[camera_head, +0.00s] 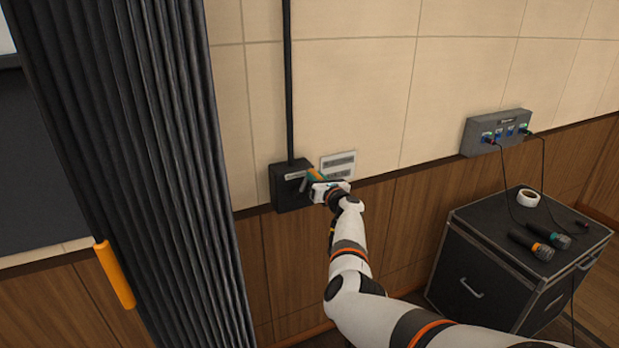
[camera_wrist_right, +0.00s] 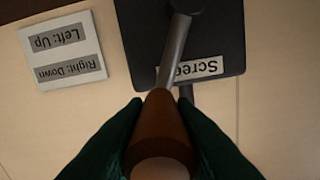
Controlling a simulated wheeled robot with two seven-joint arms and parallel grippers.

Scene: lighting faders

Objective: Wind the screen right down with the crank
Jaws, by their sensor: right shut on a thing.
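A black crank box (camera_head: 287,188) labelled "Screen" is fixed to the wall, with a dark pole rising from its top. It also shows in the right wrist view (camera_wrist_right: 218,38). A grey crank arm (camera_wrist_right: 174,52) runs from the box to a brown handle (camera_wrist_right: 160,125). My right gripper (camera_head: 322,184) is shut around that handle, with a dark green finger on each side of it in the wrist view. The screen cloth itself cannot be made out. My left gripper is out of view.
A wall sign (camera_head: 338,165) beside the box reads "Left: Up" and "Right: Down", upside down in the wrist view. A dark curtain (camera_head: 160,150) hangs at left. A black case (camera_head: 510,265) with microphones and tape stands at right, below a grey socket panel (camera_head: 497,132).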

